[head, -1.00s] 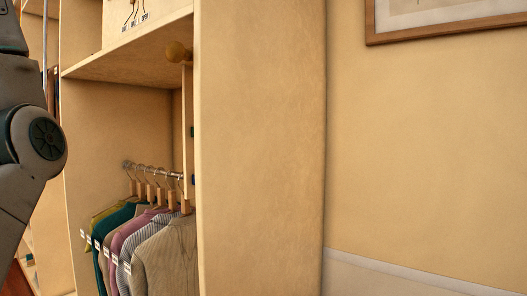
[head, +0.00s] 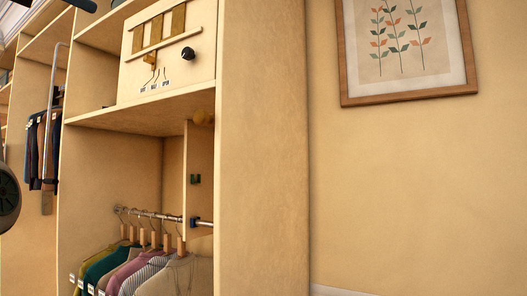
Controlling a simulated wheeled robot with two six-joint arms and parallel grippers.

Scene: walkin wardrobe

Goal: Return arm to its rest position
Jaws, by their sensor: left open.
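My left gripper (head: 98,5) shows only in part, as dark pieces cut off by the top edge at the upper left. It is open, and I see nothing held in it. It appears in front of the upper wardrobe shelving. A round grey joint of my left arm shows at the left edge, mostly out of frame. The rest of that arm is hidden outside the picture. My right gripper and arm are not in view.
A wooden wardrobe (head: 262,150) stands ahead, with a shelf (head: 150,112) and a panel with hooks (head: 187,70) above it. Several garments (head: 180,278) hang from a rail (head: 155,214). Dark clothes (head: 38,150) hang further left. A framed picture (head: 408,92) hangs on the bare right wall.

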